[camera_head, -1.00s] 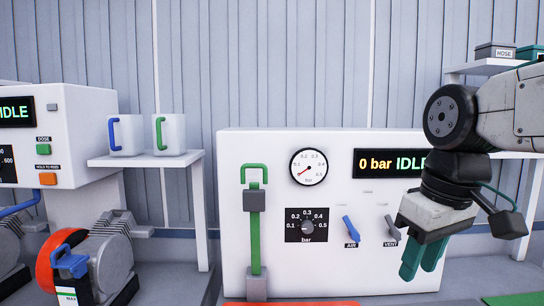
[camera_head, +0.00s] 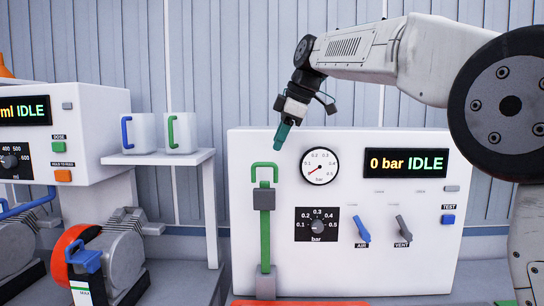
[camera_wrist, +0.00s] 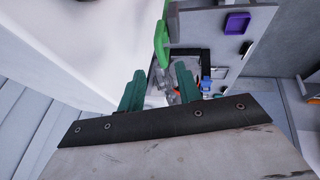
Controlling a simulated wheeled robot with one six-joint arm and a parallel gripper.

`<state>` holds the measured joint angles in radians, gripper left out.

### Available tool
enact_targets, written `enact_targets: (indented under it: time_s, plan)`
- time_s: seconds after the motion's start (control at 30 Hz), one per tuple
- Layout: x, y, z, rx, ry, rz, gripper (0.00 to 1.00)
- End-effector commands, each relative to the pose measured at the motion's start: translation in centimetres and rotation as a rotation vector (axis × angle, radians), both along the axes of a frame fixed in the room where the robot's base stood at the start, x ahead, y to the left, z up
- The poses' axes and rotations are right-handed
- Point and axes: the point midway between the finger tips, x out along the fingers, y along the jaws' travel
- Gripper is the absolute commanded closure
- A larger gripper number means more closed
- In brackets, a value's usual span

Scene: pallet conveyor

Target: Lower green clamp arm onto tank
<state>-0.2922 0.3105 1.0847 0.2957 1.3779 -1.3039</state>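The green clamp arm (camera_head: 266,236) stands upright at the left of the white panel. It is a green bar with a grey block near its top and a looped green handle (camera_head: 265,166) above. The handle also shows in the wrist view (camera_wrist: 161,44), just beyond my fingertips. My gripper (camera_head: 282,138) is above and slightly right of the handle, apart from it in the head view. Its two teal fingers stand apart and empty in the wrist view (camera_wrist: 158,80). I cannot clearly make out the tank in either view.
The white panel (camera_head: 420,260) has a gauge (camera_head: 320,167), a display reading "0 bar IDLE" (camera_head: 407,163), a pressure dial (camera_head: 317,226), a blue AIR lever (camera_head: 362,230) and a grey VENT lever (camera_head: 403,228). Two handled jugs stand on a shelf (camera_head: 160,158) to the left.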

Motion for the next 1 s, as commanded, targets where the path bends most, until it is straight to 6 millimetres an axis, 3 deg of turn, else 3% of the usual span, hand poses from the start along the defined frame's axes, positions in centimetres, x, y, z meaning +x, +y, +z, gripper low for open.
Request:
enact_targets:
  time_s: [0.3, 0.7, 0.83, 1.0]
  plan:
    - [1.2, 1.7, -4.3, 0.0, 0.002, -0.003, 0.66]
    - [1.4, 2.1, -5.1, 0.0, 0.001, -0.003, 0.66]
    - [1.4, 2.0, -5.1, 0.0, 0.001, -0.003, 1.0]
    - [1.4, 2.1, -5.1, 0.0, 0.0, -0.003, 1.0]
